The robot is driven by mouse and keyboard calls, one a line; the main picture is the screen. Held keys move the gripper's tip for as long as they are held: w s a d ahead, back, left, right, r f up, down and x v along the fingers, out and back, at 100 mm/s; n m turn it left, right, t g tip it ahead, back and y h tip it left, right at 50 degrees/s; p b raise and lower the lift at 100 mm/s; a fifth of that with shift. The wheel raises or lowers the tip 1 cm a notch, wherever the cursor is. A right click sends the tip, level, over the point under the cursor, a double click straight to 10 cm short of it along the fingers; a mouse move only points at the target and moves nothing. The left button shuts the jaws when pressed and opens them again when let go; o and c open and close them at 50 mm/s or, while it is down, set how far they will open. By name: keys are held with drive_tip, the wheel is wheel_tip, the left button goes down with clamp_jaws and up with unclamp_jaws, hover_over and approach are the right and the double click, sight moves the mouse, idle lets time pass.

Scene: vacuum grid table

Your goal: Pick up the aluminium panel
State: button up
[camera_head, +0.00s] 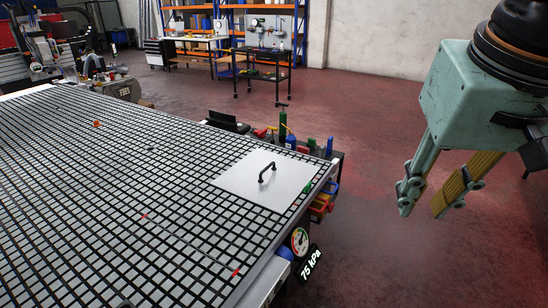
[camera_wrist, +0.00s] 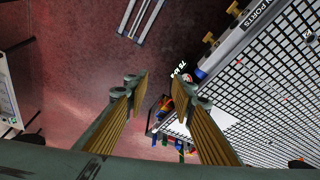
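The aluminium panel (camera_head: 243,185) is a flat, pale grey plate with a black bar handle (camera_head: 267,172) standing up on it. It lies flat on the grid table (camera_head: 120,200), near its right corner. In the wrist view the panel (camera_wrist: 212,120) shows partly, behind a finger of my gripper. My gripper (camera_head: 425,208) hangs in the air beyond the table's right edge, to the right of the panel and apart from it. Its fingers are spread and nothing is between them; the wrist view also shows the open gripper (camera_wrist: 170,92).
A gauge (camera_head: 300,241) with a "75 kPa" display (camera_head: 311,264) is at the table's near right edge. Colourful bins and bottles (camera_head: 290,140) stand beside the panel's corner. Small red marks (camera_head: 145,215) lie on the grid. The floor under my gripper is clear.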

drive_tip(key=w+a+f+m+h, duration=0.1)
drive_tip(key=w+a, duration=0.2)
drive_tip(key=w, duration=0.8)
drive_tip(key=w+a+f+m+p, duration=0.1)
drive_tip(key=w+a, duration=0.3)
drive_tip(key=w, duration=0.8)
drive_tip(key=w+a+f+m+h, duration=0.1)
drive_tip(key=w+a, duration=0.2)
drive_tip(key=w, duration=0.8)
drive_tip(key=w+a+f+m+t+p, duration=0.1)
drive_tip(key=w+a+f, duration=2.1)
drive_tip(key=w+f, duration=0.1)
drive_tip(key=shift+w+a+f+m+p, duration=0.3)
drive_tip(key=shift+w+a+f, duration=0.05)
drive_tip(key=shift+w, duration=0.45)
drive_tip(key=shift+x, duration=4.25)
drive_tip(key=shift+w+d+b, duration=0.1)
drive_tip(key=shift+w+b, duration=0.1)
drive_tip(key=shift+b, duration=0.1)
